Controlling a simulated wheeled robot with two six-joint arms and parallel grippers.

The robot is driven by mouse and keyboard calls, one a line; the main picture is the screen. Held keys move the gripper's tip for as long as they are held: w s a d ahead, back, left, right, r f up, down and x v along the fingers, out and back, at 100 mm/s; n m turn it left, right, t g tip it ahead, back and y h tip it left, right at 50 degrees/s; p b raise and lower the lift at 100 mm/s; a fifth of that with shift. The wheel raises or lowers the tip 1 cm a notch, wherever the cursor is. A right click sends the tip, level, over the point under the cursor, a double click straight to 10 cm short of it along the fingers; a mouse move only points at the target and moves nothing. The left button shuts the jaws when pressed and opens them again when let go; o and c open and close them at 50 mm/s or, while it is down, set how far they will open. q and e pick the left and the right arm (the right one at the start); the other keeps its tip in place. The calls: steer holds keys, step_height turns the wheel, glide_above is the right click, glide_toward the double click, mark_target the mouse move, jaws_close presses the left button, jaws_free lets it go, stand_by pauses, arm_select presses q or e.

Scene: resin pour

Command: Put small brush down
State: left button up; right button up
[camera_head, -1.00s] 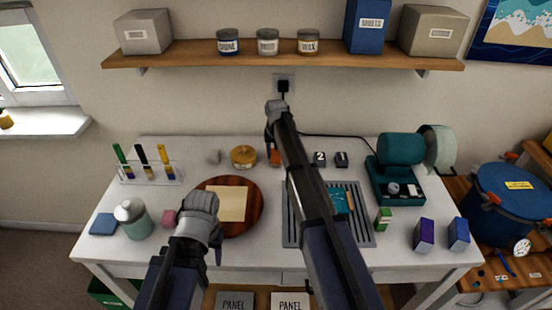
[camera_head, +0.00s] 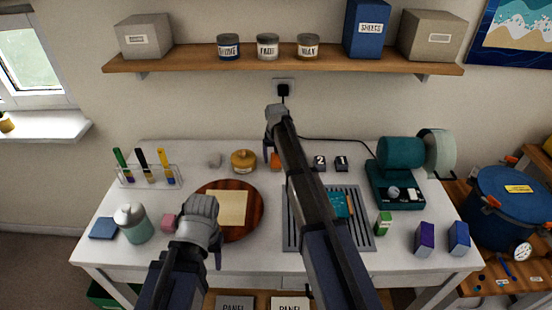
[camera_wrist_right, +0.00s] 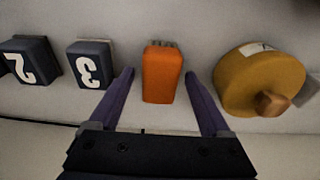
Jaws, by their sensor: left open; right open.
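A small orange block with a grey ridged end (camera_wrist_right: 163,75) stands between the spread fingers of my right gripper (camera_wrist_right: 165,105) in the right wrist view. It may be the small brush. A gap shows on each side, so the fingers are apart from it. In the head view, my right gripper (camera_head: 271,150) is at the back of the table and the orange block (camera_head: 276,160) shows beside it. My left gripper (camera_head: 210,245) is open over the front left of the table, by the round brown board (camera_head: 250,222). Its fingertips are mostly hidden.
A yellow lidded jar (camera_wrist_right: 258,80) is close to the right finger in the wrist view. Dark numbered blocks (camera_wrist_right: 90,64) stand on the other side. A slotted grey tray (camera_head: 365,235) lies partly under my right arm. A clear rack (camera_head: 150,177) holds several coloured sticks.

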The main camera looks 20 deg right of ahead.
mark_target(276, 161)
step_height(276, 161, up, 12)
steer(key=s+p, duration=0.2)
steer(key=p, duration=1)
steer(key=s+a+n, duration=0.2)
steer(key=s+a, duration=0.3)
steer(key=s, duration=0.6)
steer(key=s+a+n+g, duration=0.1)
steer(key=s+a, duration=0.5)
steer(key=s, duration=0.6)
steer(key=s+a+n, duration=0.4)
steer(key=s+a, duration=0.1)
steer(key=s, duration=0.6)
steer(key=shift+s+a+g+h, duration=0.2)
steer(key=shift+a+g+h, duration=0.2)
steer(key=shift+f, duration=0.1)
step_height(276, 161, down, 4)
steer(key=b, duration=0.4)
steer(key=shift+f+b, duration=0.15)
steer(key=shift+b, duration=0.15)
